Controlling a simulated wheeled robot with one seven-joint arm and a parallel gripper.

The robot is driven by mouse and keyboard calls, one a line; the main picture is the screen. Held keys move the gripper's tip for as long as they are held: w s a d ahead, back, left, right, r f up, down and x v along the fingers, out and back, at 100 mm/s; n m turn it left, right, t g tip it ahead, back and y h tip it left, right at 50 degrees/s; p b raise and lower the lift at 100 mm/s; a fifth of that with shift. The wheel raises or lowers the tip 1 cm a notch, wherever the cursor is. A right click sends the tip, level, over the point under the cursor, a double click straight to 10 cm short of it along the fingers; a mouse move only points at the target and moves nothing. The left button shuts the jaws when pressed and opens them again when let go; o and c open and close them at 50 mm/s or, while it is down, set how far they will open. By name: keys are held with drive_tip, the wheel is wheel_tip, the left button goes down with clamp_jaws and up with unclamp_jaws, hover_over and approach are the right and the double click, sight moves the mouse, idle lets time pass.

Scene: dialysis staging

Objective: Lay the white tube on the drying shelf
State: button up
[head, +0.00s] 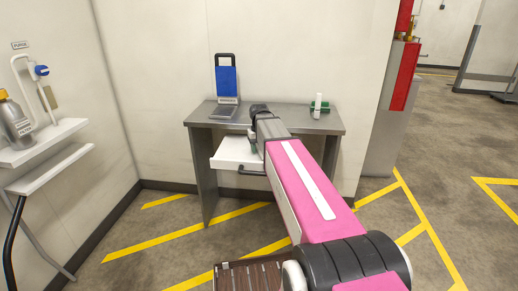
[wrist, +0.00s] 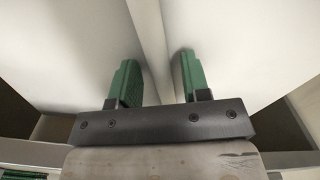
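My gripper (wrist: 157,80) has two green fingers that stand apart, with a pale straight strip (wrist: 152,40) running between them. I cannot tell whether this strip is an edge or wall of the white drawer, and I see no grip on it. In the head view my gripper is mostly hidden by my arm, with a green finger (head: 252,143) showing at the pulled-out white drawer (head: 232,153). A white upright cylinder (head: 318,101), perhaps the white tube, stands at a green holder on the desk's right. A white wall shelf (head: 45,141) is at the left; I cannot tell whether it is the drying shelf.
The grey metal desk (head: 197,116) stands against the wall. A blue-and-grey device (head: 227,82) sits on its left part. A metal bottle (head: 14,121) with a yellow cap stands on the wall shelf. Yellow-striped floor (head: 150,245) is open in front of the desk.

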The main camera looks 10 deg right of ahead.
drive_tip(key=shift+r, duration=0.1)
wheel_tip(320, 180, up, 12)
idle(0.8)
idle(1.2)
